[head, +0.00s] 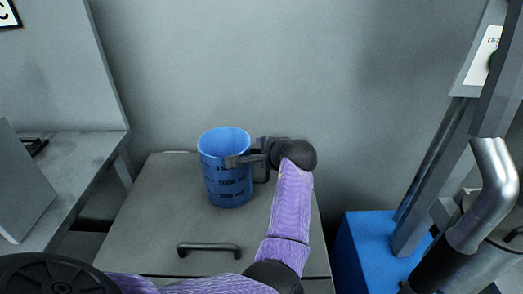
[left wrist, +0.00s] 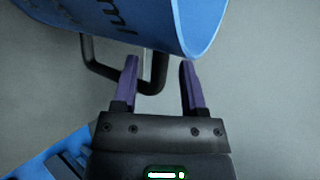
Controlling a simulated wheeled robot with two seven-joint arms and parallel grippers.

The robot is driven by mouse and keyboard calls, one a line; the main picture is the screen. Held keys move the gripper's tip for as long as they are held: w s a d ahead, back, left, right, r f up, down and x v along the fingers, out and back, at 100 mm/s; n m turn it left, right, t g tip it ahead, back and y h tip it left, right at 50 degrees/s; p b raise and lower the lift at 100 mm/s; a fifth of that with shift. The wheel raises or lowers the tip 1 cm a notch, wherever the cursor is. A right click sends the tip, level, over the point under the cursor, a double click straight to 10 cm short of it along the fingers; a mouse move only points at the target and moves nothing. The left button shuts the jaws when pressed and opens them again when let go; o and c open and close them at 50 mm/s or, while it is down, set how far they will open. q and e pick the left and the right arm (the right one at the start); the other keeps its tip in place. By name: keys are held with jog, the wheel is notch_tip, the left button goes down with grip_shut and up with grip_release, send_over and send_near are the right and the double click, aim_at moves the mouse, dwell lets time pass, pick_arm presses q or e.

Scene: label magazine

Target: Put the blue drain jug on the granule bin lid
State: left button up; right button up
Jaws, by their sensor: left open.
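The blue drain jug (head: 228,184), with dark volume markings, stands upright on the grey granule bin lid (head: 150,225), toward its back. My left gripper (head: 252,158) is at the right side of the jug, by its dark handle. In the left wrist view the jug (left wrist: 130,18) fills the top and its black handle (left wrist: 102,70) hangs below it. The open fingers of the left gripper (left wrist: 160,82) are on either side of part of the handle, with gaps visible. My right gripper is not in view.
A dark bar handle (head: 209,247) is at the lid's front. A grey wall (head: 270,60) rises behind. A grey bench (head: 70,165) is at left. A blue box (head: 365,250) and metal posts stand at right. The lid's left part is clear.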

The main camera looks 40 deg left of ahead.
pick_arm(q)
jog(key=p+v, duration=0.3)
jog(key=v, duration=0.4)
jog(key=shift+s+r, duration=0.1)
